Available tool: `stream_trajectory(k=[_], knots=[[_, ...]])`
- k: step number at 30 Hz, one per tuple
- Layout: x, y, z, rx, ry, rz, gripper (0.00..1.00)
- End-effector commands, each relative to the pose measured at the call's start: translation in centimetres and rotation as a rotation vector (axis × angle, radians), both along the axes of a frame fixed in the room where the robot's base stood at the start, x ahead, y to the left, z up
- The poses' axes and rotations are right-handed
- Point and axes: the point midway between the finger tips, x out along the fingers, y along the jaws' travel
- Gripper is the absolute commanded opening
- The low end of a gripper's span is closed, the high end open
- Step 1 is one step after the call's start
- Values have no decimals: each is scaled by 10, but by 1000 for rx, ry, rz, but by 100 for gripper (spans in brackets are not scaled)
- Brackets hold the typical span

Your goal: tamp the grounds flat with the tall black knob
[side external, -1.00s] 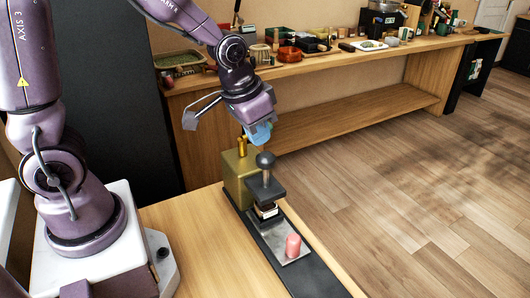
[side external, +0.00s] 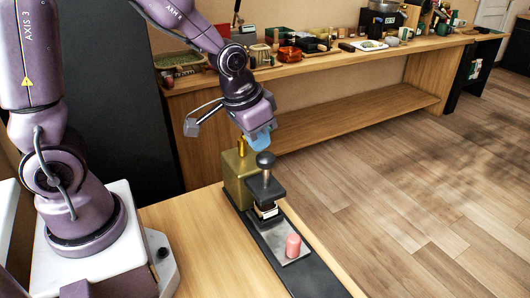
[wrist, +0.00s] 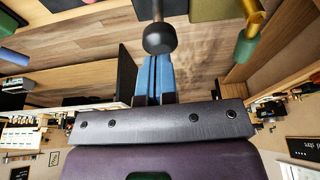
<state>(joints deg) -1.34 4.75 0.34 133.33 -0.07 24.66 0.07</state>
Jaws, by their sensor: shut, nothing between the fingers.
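The tall black knob (side external: 265,160) is a ball on an upright stem. It rises from a dark square block (side external: 266,190) on the black base strip (side external: 290,270). My gripper (side external: 261,146) has light blue fingers, closed together with nothing between them. Its tips are just above and beside the knob in the side external view; I cannot tell if they touch it. In the wrist view the black knob (wrist: 160,38) shows just beyond the shut blue fingers (wrist: 155,60). No grounds can be made out; the area under the block is mostly hidden.
An olive-gold block (side external: 238,172) with a brass post (side external: 241,147) stands close behind the knob. A pink cylinder (side external: 293,246) stands on a grey plate (side external: 300,256) in front. A cluttered wooden counter (side external: 350,57) runs along the wall. The wooden tabletop (side external: 205,240) left of the strip is clear.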

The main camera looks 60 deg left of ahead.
Motion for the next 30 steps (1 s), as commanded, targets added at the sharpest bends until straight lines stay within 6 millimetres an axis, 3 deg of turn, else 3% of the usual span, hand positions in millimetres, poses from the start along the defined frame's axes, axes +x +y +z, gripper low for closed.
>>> stream_trajectory(k=[30], knots=[[0,0,-31,0,2,0,0]])
